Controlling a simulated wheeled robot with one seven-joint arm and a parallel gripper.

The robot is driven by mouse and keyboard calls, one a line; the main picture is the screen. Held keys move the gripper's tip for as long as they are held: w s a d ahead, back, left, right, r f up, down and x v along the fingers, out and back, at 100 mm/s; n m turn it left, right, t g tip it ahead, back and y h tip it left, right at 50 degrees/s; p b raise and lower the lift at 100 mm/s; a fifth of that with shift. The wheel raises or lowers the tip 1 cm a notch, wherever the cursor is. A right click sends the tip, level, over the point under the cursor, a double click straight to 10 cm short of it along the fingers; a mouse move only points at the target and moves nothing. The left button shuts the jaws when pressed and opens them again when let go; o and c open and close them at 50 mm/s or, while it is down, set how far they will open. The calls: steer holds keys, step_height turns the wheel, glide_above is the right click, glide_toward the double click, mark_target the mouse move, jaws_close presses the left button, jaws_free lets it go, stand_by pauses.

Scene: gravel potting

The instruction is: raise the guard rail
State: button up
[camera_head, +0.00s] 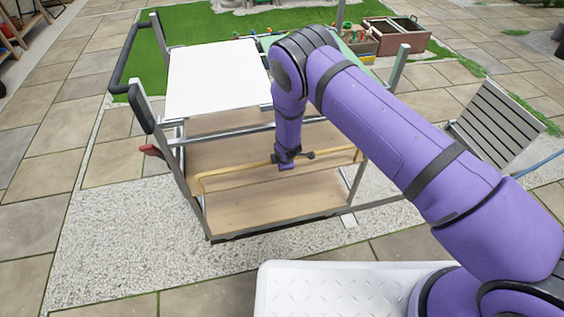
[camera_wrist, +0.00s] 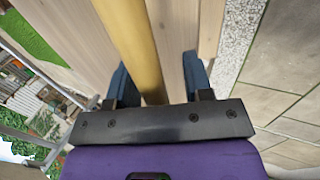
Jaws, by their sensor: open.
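The guard rail (camera_head: 235,169) is a yellow bar along the near side of a metal cart with wooden shelves (camera_head: 225,205). It hangs low, in front of the lower shelf, bent down at its left end. My gripper (camera_head: 290,163) is at the rail's middle, at the end of my purple arm. In the wrist view the yellow rail (camera_wrist: 135,45) runs between the two dark fingers of my gripper (camera_wrist: 155,85). My arm hides part of the cart's right side.
A white board (camera_head: 215,78) lies on the cart's top. A black push handle (camera_head: 122,55) and a red lever (camera_head: 150,150) are at its left. A slatted chair (camera_head: 497,125) stands at the right. Gravel (camera_head: 110,240) and paving surround the cart, with open floor at left.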

steer(key=v, duration=1)
steer(key=shift+r, duration=0.4)
steer(key=shift+s, duration=0.2)
